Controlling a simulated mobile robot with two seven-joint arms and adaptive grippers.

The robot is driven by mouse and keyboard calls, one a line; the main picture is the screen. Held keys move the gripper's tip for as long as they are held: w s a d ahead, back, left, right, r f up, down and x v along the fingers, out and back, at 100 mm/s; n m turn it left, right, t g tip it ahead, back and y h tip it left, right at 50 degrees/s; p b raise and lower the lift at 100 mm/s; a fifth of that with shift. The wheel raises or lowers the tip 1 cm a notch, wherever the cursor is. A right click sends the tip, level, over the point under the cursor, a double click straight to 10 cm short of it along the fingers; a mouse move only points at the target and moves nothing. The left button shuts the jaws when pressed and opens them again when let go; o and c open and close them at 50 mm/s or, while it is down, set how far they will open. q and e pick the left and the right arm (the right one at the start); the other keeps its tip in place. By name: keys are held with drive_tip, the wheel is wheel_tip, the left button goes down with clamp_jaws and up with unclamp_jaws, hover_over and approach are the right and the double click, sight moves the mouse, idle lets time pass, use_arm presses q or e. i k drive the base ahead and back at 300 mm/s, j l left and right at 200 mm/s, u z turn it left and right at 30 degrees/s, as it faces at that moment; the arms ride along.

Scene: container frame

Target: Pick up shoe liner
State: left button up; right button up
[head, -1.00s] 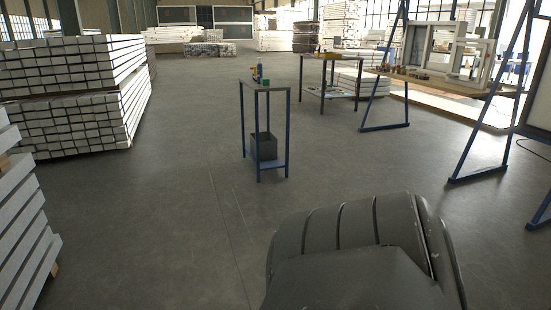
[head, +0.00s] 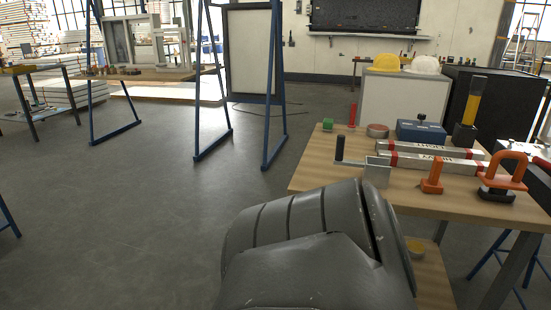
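I cannot make out a shoe liner in the head view. A wooden-topped work table (head: 310,175) stands at the right with several tools and small items on it. Two long silver bars with red markings (head: 430,162) lie across it. Neither of my grippers is in view.
Behind stand a white cabinet (head: 400,103) with helmets and a black box (head: 503,87). The grey floor (head: 140,205) at left is open.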

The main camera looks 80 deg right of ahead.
sight(432, 185)
drive_tip(key=z, duration=1.85)
